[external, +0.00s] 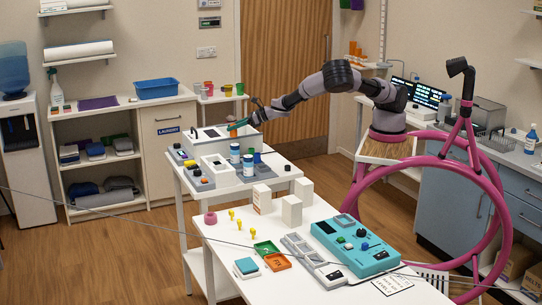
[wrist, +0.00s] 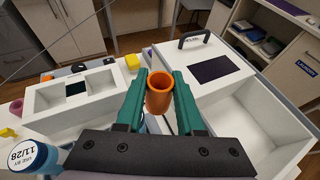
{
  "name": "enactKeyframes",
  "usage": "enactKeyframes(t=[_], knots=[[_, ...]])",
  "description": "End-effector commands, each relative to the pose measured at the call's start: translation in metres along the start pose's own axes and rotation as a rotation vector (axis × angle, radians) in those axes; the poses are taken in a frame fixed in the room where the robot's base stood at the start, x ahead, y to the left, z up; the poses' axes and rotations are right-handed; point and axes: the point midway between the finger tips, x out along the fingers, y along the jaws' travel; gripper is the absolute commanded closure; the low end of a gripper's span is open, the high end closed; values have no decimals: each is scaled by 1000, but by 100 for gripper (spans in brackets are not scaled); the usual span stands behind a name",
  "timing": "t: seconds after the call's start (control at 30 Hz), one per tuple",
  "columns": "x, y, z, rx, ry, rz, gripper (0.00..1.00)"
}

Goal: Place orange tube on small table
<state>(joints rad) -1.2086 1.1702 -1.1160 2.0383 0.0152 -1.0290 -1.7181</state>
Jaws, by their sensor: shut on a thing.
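The orange tube (wrist: 159,94) is upright between the two teal fingers of my gripper (wrist: 160,100) in the wrist view, its open top facing the camera. The fingers are shut on it. In the external view my gripper (external: 240,124) holds the tube (external: 232,127) over the white open box (external: 222,146) on the white table in the middle. The tube's lower end is hidden in both views. A small white table (external: 221,98) with several coloured cups stands behind, by the back wall.
In the wrist view the box's open compartment (wrist: 268,115) is at right, beside its handled lid section (wrist: 205,55); a white two-bay holder (wrist: 65,92) is at left. Blue-and-white bottles (external: 235,153) stand in front of the box. The front table (external: 215,235) holds boxes, trays and a teal device.

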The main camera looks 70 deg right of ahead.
Motion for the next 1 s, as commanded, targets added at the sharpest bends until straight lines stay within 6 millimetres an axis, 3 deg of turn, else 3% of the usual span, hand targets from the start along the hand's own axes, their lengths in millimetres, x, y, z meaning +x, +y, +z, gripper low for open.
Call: enactKeyframes(t=[0.03,0.2,0.3,0.4,0.63,0.83,1.0], knots=[[-10,-32,0,14,1,-39,100],[-48,-122,-18,60,3,-150,100],[-69,-163,-41,82,5,-201,100],[-87,-191,-64,98,4,-238,100],[-114,-220,-94,115,1,-280,100],[-157,-211,-92,118,-1,-285,100],[-170,-207,-92,116,0,-283,100]])
